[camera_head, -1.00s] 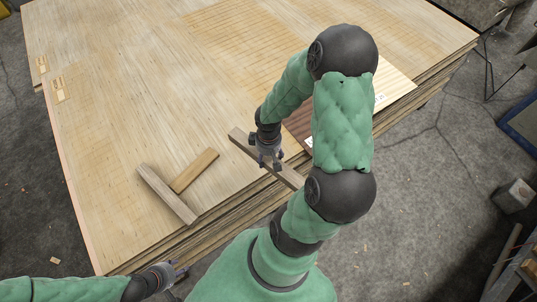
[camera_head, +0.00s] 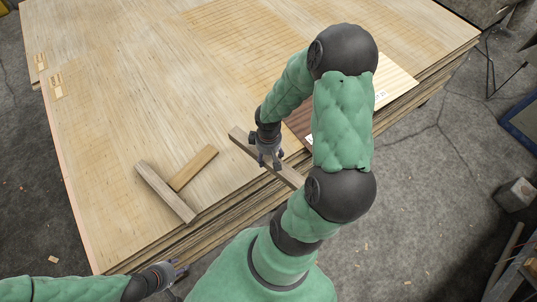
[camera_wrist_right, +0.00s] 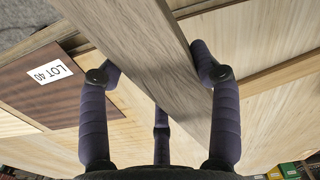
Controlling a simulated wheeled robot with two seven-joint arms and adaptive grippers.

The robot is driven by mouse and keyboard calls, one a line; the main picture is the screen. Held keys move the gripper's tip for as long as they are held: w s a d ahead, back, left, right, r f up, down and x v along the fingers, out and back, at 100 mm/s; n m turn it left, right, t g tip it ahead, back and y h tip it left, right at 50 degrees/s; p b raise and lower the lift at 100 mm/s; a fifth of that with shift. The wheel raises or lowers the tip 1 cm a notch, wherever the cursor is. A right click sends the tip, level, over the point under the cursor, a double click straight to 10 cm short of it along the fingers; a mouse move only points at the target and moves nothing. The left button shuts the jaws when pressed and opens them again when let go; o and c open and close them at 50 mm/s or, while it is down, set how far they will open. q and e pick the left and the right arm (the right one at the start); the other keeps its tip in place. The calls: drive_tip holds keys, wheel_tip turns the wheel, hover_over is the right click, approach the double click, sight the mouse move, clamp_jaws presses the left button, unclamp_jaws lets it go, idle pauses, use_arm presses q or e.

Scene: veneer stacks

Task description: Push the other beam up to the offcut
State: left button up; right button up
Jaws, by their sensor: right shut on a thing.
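Two grey-brown beams lie on the veneer stack. One beam (camera_head: 165,192) lies to the left; the short yellowish offcut (camera_head: 194,168) lies at an angle to it, its near end touching or almost touching that beam's side. The other beam (camera_head: 241,141) is to the right, apart from the offcut, its near end partly hidden by my arm. My right gripper (camera_head: 268,160) is shut on this beam; the right wrist view shows the beam (camera_wrist_right: 150,50) between the fingers (camera_wrist_right: 160,85). My left gripper (camera_head: 180,271) is low at the front edge, away from the pieces; its jaws are unclear.
The wide veneer stack (camera_head: 130,105) has free room left of and behind the pieces. A dark panel labelled LOT 40 (camera_wrist_right: 50,72) lies beside the held beam, partly behind my right arm in the head view.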

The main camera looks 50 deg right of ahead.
drive_tip(key=shift+f+b, duration=5.2)
drive_tip(key=shift+f, duration=0.3)
drive_tip(key=shift+w, duration=0.15)
